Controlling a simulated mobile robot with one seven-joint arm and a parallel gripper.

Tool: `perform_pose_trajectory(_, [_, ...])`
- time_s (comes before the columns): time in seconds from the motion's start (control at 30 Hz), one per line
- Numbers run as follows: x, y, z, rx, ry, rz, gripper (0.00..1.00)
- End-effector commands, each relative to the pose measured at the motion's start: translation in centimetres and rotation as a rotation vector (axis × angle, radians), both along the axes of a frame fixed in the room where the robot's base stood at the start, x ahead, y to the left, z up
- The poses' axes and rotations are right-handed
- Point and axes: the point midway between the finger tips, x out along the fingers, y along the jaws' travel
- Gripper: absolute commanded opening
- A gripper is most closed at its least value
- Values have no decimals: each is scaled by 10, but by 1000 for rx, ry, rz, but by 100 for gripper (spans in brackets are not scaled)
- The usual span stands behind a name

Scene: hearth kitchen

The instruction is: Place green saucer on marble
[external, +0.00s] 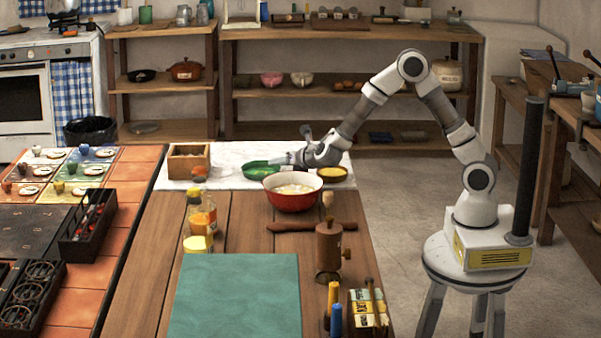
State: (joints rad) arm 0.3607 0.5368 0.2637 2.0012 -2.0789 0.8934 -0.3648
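The green saucer (258,172) shows at the far end of the wooden table, over the white marble slab (228,154). I cannot tell whether it rests on the marble or is held just above it. My gripper (284,160) reaches in from the right, low, at the saucer's right edge. Its fingertips overlap the saucer's rim in this view, and the finger gap is too small to make out.
A red bowl (291,199) with pale contents stands just in front of the saucer. A small yellow-topped dish (333,174) is to the right and a wooden box (189,162) to the left.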

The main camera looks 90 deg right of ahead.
Motion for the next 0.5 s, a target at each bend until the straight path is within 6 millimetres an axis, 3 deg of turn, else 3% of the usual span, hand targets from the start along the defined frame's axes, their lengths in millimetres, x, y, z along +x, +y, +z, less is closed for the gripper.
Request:
perform_pose_trajectory(0.3, [-40, 51, 30, -1, -2, 5, 38])
perform_pose_trajectory(0.5, [-57, 72, 39, -1, -1, 3, 38])
